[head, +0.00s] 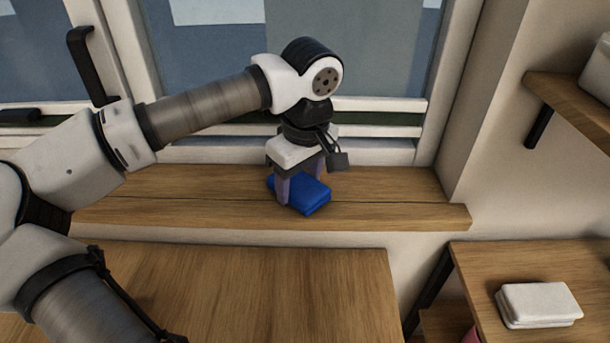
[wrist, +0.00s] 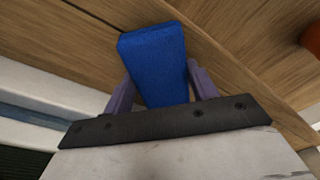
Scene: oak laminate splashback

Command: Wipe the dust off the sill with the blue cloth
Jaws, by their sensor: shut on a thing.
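The blue cloth (head: 309,197) is a folded, flat pad at the sill in the head view, toward the sill's right part. My gripper (head: 298,188) is above it with the fingers pointing down, shut on the cloth. In the wrist view the cloth (wrist: 155,62) sits between the two purple fingers (wrist: 158,88). The wooden sill (head: 390,190) runs below the window, with a dark seam along its length. The cloth appears to rest on the sill, but its underside is hidden. I cannot make out dust on the sill.
A wooden table (head: 260,290) stands in front of the sill. A lower right surface (head: 475,265) holds a folded white cloth-like stack (head: 538,304). A wooden shelf (head: 570,100) juts from the right wall. The window frame (head: 390,150) closes off the sill's back. The sill's right end is clear.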

